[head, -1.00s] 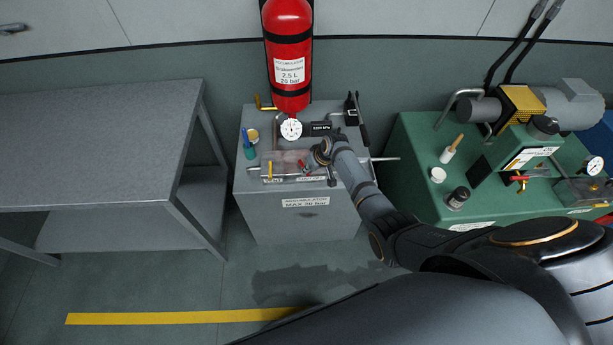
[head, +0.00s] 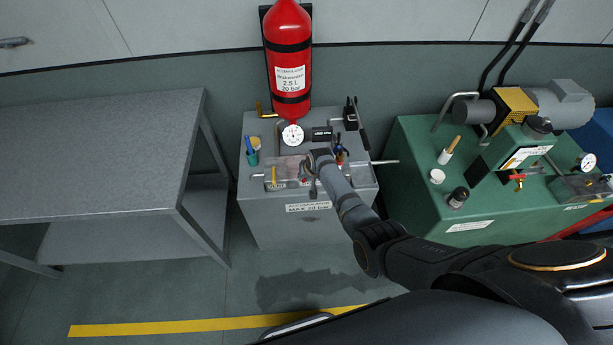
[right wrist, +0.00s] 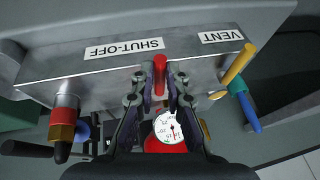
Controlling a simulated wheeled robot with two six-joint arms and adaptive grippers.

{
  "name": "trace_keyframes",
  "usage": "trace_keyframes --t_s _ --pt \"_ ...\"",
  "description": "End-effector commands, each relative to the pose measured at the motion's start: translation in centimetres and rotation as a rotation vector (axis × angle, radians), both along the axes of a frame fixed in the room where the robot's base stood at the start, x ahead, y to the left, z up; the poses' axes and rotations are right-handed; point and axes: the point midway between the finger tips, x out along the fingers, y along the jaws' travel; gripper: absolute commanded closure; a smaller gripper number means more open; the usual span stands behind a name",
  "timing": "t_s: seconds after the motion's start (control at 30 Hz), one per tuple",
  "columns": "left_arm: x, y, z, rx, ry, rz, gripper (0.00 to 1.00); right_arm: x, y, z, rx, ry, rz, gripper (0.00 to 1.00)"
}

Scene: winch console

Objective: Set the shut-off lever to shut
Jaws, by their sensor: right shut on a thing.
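The red shut-off lever (right wrist: 160,75) shows in the right wrist view, beside the SHUT-OFF label (right wrist: 124,48) on the grey valve block (right wrist: 85,68). My right gripper (right wrist: 160,86) has one finger on each side of the lever and is shut on it. In the head view, my right wrist (head: 320,158) is over the valve block (head: 288,170) on the grey accumulator console (head: 262,207) and hides most of the lever and the fingers. My left gripper is not in view.
A yellow lever (right wrist: 238,62) stands by the VENT label (right wrist: 220,36). A gauge (head: 292,135) hangs below the red accumulator (head: 288,60) behind the block. A cup of tools (head: 252,153) is at left, a green console (head: 410,160) at right. A bare grey table (head: 95,150) stands far left.

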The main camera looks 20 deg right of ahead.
Motion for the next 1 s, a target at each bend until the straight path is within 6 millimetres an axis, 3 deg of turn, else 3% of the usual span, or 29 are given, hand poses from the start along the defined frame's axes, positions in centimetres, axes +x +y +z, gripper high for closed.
trace_keyframes --t_s 0.23,0.27,0.43,0.77,1.0 --pt "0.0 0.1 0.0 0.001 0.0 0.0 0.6 0.2 0.0 0.1 0.001 -0.005 0.0 1.0" --pt "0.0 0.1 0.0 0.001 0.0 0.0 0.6 0.2 0.0 0.1 0.001 -0.005 0.0 0.85" --pt "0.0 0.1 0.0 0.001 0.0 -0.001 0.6 0.1 0.0 0.1 0.001 -0.004 0.0 0.64" --pt "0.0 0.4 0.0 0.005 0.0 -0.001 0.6 0.0 0.0 0.2 0.0 -0.002 0.0 0.64" --pt "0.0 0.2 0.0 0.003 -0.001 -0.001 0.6 -1.2 -0.3 2.8 0.001 -0.005 0.0 0.64"
